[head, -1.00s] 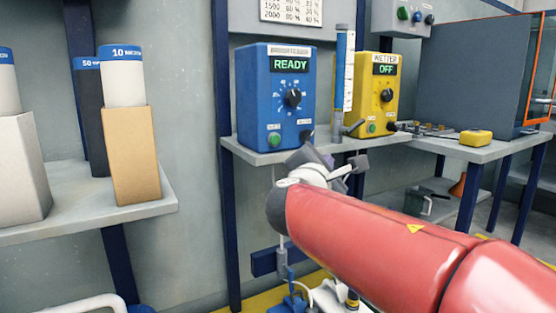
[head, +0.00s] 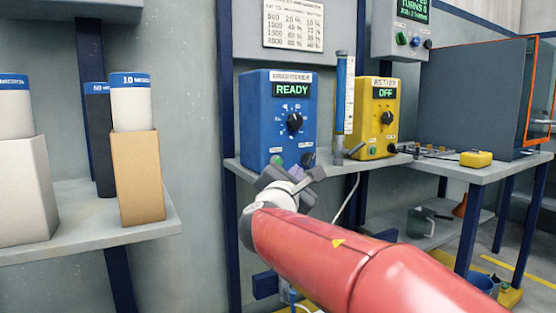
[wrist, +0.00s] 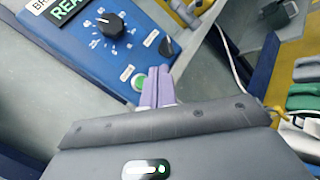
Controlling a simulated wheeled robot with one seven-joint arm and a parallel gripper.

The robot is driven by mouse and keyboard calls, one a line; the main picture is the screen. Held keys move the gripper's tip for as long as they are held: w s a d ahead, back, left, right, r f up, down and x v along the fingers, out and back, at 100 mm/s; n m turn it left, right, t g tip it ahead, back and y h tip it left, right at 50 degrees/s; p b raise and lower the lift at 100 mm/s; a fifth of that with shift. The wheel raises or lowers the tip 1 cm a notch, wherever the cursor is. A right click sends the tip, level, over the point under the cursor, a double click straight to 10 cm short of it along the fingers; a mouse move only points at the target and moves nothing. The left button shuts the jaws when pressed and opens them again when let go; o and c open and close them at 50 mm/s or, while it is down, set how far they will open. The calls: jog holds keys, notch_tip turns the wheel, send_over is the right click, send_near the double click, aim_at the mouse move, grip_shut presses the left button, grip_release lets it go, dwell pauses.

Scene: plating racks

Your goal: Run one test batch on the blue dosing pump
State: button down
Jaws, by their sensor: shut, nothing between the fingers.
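The blue dosing pump (head: 257,112), labelled BRIGHTENER, stands on a grey shelf (head: 234,165). Its display (head: 291,90) reads READY. Below the display is a black dial (head: 294,122). A green button (head: 277,160) is at its lower left and a black knob (head: 307,159) at its lower right. In the wrist view the pump (wrist: 75,38) is tilted, with the dial (wrist: 110,25) and green button (wrist: 139,83) in sight. My gripper (head: 298,173) is low before the pump's front. Its purple fingers (wrist: 157,72) are together and empty, beside the green button; contact cannot be told.
A yellow pump (head: 369,127), labelled WETTER and showing OFF, stands to the right, behind a blue-topped tube (head: 341,90). A wall box (head: 405,25) has buttons and a green display. A yellow box (head: 476,158) sits on the right bench. Filter cartridges (head: 130,105) stand on the left shelf.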

aim_at(284, 159)
jog(key=shift+w+a+p, duration=0.3)
jog(key=shift+w+a, duration=0.2)
jog(key=shift+w, duration=0.25)
jog(key=shift+w+a+p, duration=0.25)
jog(key=shift+w+a, duration=0.25)
jog(key=shift+w, duration=0.25)
jog(key=shift+w+a+p, duration=0.3)
jog(key=shift+w+a, duration=0.2)
jog(key=shift+w, duration=0.25)
dwell(0.3)
jog(key=shift+w+a, duration=0.25)
jog(key=shift+w, duration=0.1)
jog(key=shift+w+a, duration=0.25)
jog(key=shift+w, duration=0.15)
dwell(0.8)
jog(key=shift+s, duration=0.1)
jog(key=shift+s+d+b, duration=0.5)
jog(key=shift+s+b, duration=0.05)
jog(key=shift+s, duration=0.1)
jog(key=shift+s+d+b, duration=0.65)
jog(key=shift+s+d, duration=0.05)
jog(key=shift+s, duration=0.35)
jog(key=shift+s+d+b, duration=0.65)
jog(key=shift+s+d, duration=0.05)
jog(key=shift+s, duration=0.35)
